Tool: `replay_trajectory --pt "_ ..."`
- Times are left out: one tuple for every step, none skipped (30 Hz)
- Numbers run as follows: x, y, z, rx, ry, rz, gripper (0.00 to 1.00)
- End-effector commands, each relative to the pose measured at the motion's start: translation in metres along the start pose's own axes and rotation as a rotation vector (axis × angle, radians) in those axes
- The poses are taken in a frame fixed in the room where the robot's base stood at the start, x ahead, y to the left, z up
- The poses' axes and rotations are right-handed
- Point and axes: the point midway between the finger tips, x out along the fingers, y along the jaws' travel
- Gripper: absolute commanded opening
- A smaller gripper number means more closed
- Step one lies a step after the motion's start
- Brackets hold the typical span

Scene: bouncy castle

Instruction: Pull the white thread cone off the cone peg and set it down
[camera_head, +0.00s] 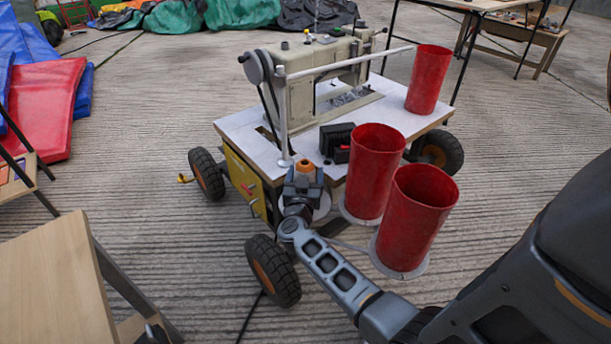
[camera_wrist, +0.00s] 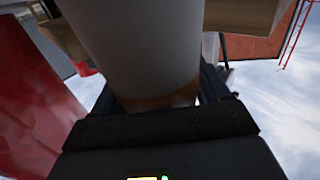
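The thread cone (camera_wrist: 140,40) fills the middle of the wrist view as a pale grey-white taper, with a brown-orange narrow end near my palm. In the head view its orange top (camera_head: 304,165) shows between my fingers, and my gripper hides most of its body. A pale round edge (camera_head: 321,206) shows just behind my gripper; I cannot tell whether it is the cone or its base. My gripper (camera_head: 303,180) has one finger on each side of the cone. A thin bright gap shows at the right in the wrist view, so grip contact is unclear. The peg is hidden.
A wheeled cart (camera_head: 235,124) carries a beige sewing machine (camera_head: 301,98) and a small black box (camera_head: 336,140). Red cylinders (camera_head: 375,170) (camera_head: 412,220) stand close to the right of my gripper; another (camera_head: 428,80) stands behind. A wooden table (camera_head: 50,285) is at lower left.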

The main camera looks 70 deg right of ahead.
Motion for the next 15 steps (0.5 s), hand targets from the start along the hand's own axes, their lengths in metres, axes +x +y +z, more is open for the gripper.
replay_trajectory --pt "-0.0001 -0.0001 0.0 0.0 0.0 0.0 0.7" --pt "-0.0002 -0.0001 0.0 0.0 0.0 0.0 0.68" --pt "-0.0002 -0.0001 0.0 0.0 0.0 0.0 0.64" --pt "-0.0002 -0.0001 0.0 0.0 0.0 0.0 0.61" --pt "-0.0002 -0.0001 0.0 0.0 0.0 0.0 0.58" --pt "-0.0002 -0.0001 0.0 0.0 0.0 0.0 0.54" --pt "-0.0002 -0.0001 0.0 0.0 0.0 0.0 0.51" --pt "-0.0002 -0.0001 0.0 0.0 0.0 0.0 0.48" --pt "-0.0002 -0.0001 0.0 0.0 0.0 0.0 0.45" --pt "-0.0002 -0.0001 0.0 0.0 0.0 0.0 0.42" --pt "-0.0002 -0.0001 0.0 0.0 0.0 0.0 0.39" --pt "-0.0002 -0.0001 0.0 0.0 0.0 0.0 0.35" --pt "-0.0002 -0.0001 0.0 0.0 0.0 0.0 0.32" --pt "-0.0002 -0.0001 0.0 0.0 0.0 0.0 0.29" --pt "0.0 -0.0003 -0.0007 0.001 0.001 0.0 0.28"
